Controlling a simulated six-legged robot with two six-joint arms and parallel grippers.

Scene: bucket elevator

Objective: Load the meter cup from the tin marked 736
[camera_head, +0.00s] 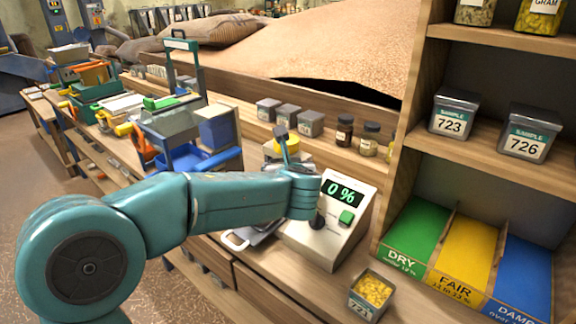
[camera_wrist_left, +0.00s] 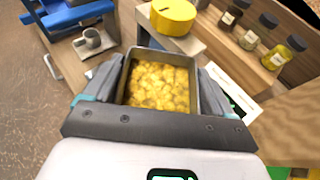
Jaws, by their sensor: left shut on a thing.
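My left gripper (camera_wrist_left: 160,87) is shut on an open square metal tin (camera_wrist_left: 124,82) full of yellow grain. Its two fingers press on opposite sides, and no number on it shows. In the head view my left arm reaches across to the moisture meter (camera_head: 318,238) and hides the held tin. The meter's screen reads 0 %, and it has a green button. A yellow round part (camera_head: 289,146) stands behind my wrist; it also shows just beyond the tin in the left wrist view (camera_wrist_left: 173,15). Whether it is the meter cup I cannot tell. My right gripper is out of view.
A tin marked 721 (camera_head: 371,292) with yellow grain stands at the bench front. Tins marked 723 (camera_head: 453,114) and 726 (camera_head: 528,133) sit on the shelf. Below are green, yellow and blue sorting bays (camera_head: 461,258). Small jars (camera_head: 344,131) stand behind the meter.

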